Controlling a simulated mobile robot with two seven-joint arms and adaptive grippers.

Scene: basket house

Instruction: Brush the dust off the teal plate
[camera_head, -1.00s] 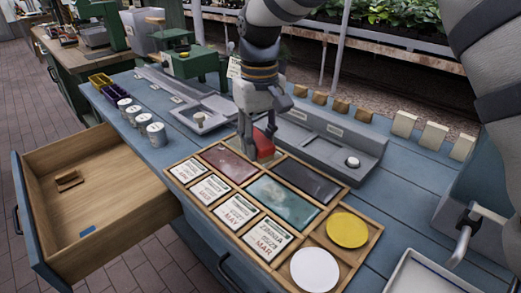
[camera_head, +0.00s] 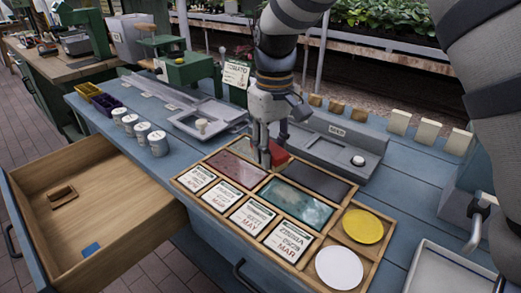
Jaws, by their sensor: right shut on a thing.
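The teal plate (camera_head: 295,204) is a rectangular tile with pale, dust-like patches. It lies in a middle compartment of the wooden divided tray (camera_head: 377,257). My right gripper (camera_head: 266,160) points down at the tray's back edge, behind the teal plate and apart from it. It is shut on a small red object (camera_head: 279,153), perhaps a brush, largely hidden by the fingers; I cannot tell whether its underside touches the tray. My left gripper is not in view.
A dark red plate (camera_head: 237,168), a dark grey plate (camera_head: 312,178), yellow and white discs and several seed cards fill the other compartments. White cans (camera_head: 158,144) stand left. An open drawer (camera_head: 95,200) juts out at front left. A grey holder (camera_head: 340,148) stands behind the tray.

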